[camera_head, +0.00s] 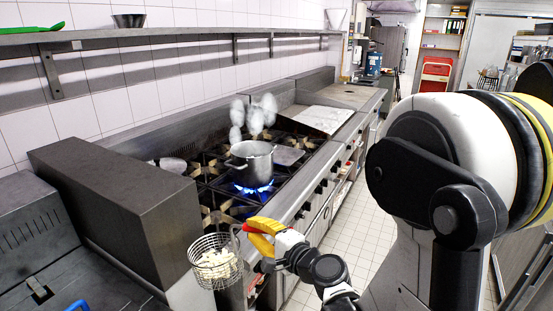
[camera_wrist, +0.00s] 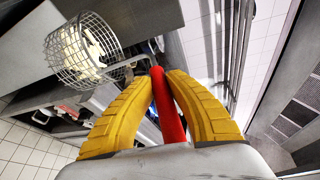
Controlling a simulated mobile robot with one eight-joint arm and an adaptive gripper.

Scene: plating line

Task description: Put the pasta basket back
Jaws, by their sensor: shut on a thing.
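The pasta basket (camera_head: 196,264) is a round wire basket with pale pasta pieces inside. It hangs in the air at the front edge of the cooking line, left of the burners. My gripper (camera_head: 262,233) is to its right, its yellow fingers shut on the basket's red handle. In the wrist view the basket (camera_wrist: 62,72) is at the upper left, tilted in the picture. The red handle (camera_wrist: 168,110) runs between the yellow fingers of my gripper (camera_wrist: 164,78). A steel pot (camera_head: 250,163) stands on a lit burner, steam above it.
A dark block-like partition (camera_head: 115,190) stands left of the stove (camera_head: 222,201). At far left is a dark basin unit (camera_head: 95,275) with a blue item (camera_head: 77,307) at its edge. A wall shelf (camera_head: 180,32) runs above. The tiled aisle floor (camera_head: 350,240) is clear.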

